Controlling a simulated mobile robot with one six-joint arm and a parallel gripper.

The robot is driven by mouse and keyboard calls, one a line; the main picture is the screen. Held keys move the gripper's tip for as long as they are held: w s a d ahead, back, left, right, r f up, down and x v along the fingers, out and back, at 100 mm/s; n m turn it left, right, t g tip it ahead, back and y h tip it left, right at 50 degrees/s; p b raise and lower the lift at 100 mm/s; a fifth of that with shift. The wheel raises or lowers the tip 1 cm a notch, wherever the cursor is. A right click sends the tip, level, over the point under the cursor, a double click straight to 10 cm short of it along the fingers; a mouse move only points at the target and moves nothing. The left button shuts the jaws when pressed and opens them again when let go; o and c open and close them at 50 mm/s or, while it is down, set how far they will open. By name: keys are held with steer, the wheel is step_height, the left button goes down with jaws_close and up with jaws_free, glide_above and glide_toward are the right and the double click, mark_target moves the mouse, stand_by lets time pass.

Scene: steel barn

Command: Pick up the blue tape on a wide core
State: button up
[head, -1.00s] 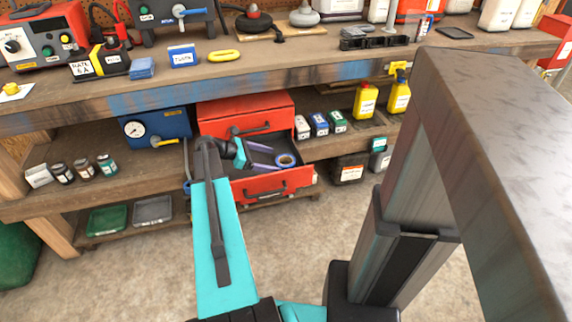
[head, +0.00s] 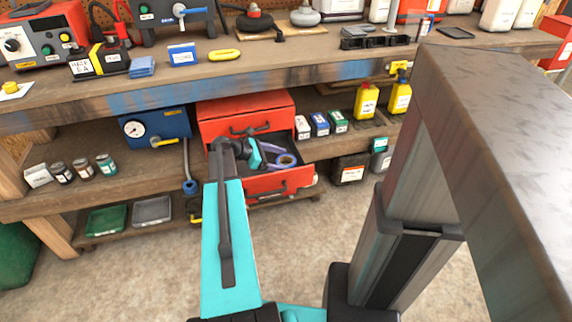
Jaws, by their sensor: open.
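The blue tape on a wide core (head: 287,161) lies in the open drawer (head: 297,180) of the red cabinet, near the drawer's right side. Its pale core shows. My gripper (head: 280,159) is open over the drawer, with its lilac fingers pointing right and the fingertips at the tape. The fingers seem to lie on either side of the tape's left part, but I cannot tell whether they touch it. My arm hides the drawer's left part.
Small boxes (head: 320,124) stand on the shelf right of the cabinet (head: 250,112). A blue gauge case (head: 156,128) is to its left. The workbench edge (head: 300,75) overhangs above. The concrete floor in front is clear.

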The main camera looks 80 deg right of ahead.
steer(key=shift+s+d+f, duration=0.25)
steer(key=shift+s+f, duration=0.1)
steer(key=shift+s, duration=0.2)
steer(key=shift+c, duration=0.6)
steer(key=c, duration=1)
